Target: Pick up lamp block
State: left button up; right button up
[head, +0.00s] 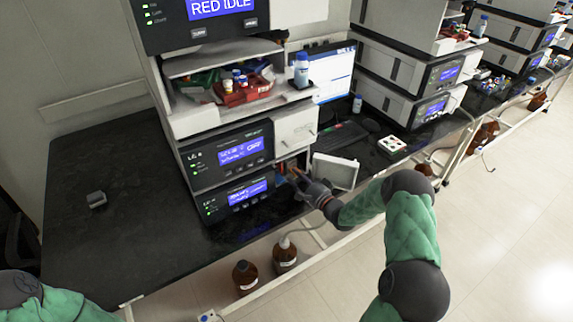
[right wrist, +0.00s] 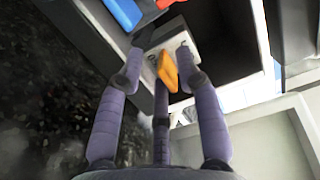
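In the right wrist view, a pale grey block (right wrist: 170,52) with an orange tab (right wrist: 168,71) sits at the mouth of a dark compartment; it looks like the lamp block. My right gripper (right wrist: 162,72) has its fingers spread on both sides of the orange tab, with a gap to each side finger. In the head view, my right gripper (head: 299,177) is at the open front of the lowest instrument and hides most of the opening. Another small grey block (head: 96,199) lies on the black bench at the left. My left gripper is out of view.
The open white door (head: 334,171) stands just right of my right gripper. Instruments with blue displays (head: 247,193) are stacked at the left of the opening. Brown bottles (head: 245,276) stand below the bench edge. The black bench (head: 120,245) at the left is mostly clear.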

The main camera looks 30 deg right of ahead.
jog(key=shift+w+a, duration=0.1)
jog(key=shift+w, duration=0.2)
grip_shut()
jog(key=shift+r, duration=0.1)
